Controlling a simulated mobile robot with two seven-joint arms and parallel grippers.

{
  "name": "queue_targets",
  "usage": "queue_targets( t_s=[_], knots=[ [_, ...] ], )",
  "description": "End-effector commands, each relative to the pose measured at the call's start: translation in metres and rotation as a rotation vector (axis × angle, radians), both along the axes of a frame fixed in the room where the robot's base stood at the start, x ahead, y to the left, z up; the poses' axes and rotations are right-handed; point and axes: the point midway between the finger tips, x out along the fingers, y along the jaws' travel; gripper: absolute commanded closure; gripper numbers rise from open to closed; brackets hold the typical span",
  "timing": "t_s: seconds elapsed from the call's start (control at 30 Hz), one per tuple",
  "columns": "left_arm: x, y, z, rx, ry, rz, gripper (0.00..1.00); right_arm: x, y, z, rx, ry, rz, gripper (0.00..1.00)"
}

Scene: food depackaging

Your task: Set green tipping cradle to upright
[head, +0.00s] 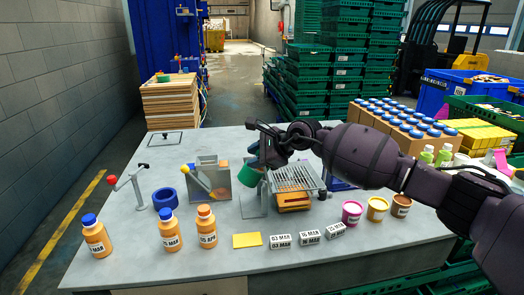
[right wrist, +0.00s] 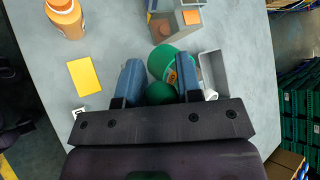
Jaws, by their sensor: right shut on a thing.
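The green tipping cradle (head: 249,176) is a green cup-like holder on a grey metal stand (head: 254,203) near the middle of the table. It looks tilted in the head view. In the right wrist view the green cradle (right wrist: 172,60) lies just beyond my fingers, with a round green part (right wrist: 160,93) between them. My right gripper (head: 264,160) reaches in from the right above the stand. Its two blue-grey fingers also show in the right wrist view (right wrist: 158,66), shut on the cradle's green part. My arm and gripper hide part of the cradle. My left gripper is not in view.
A wire rack (head: 296,178) stands close to the right of the cradle, and a grey box with a yellow lever (head: 200,182) to its left. Orange bottles (head: 170,230), a yellow card (head: 246,240), date blocks (head: 281,241) and small tubs (head: 352,212) line the front.

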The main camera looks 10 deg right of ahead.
Motion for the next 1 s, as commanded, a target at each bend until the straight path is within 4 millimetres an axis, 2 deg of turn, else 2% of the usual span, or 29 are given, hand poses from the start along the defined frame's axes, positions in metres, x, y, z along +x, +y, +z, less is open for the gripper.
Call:
queue_targets(
  t_s=[0.03, 0.4, 1.0],
  knots=[
    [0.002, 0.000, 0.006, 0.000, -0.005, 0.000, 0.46, 0.004, 0.000, 0.010, -0.024, -0.020, -0.005, 1.00],
    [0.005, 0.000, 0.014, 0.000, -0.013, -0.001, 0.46, 0.003, 0.021, -0.003, -0.208, -0.024, -0.004, 1.00],
    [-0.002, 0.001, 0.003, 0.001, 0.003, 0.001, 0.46, 0.002, 0.047, -0.026, -0.476, -0.032, -0.004, 1.00]
  ],
)
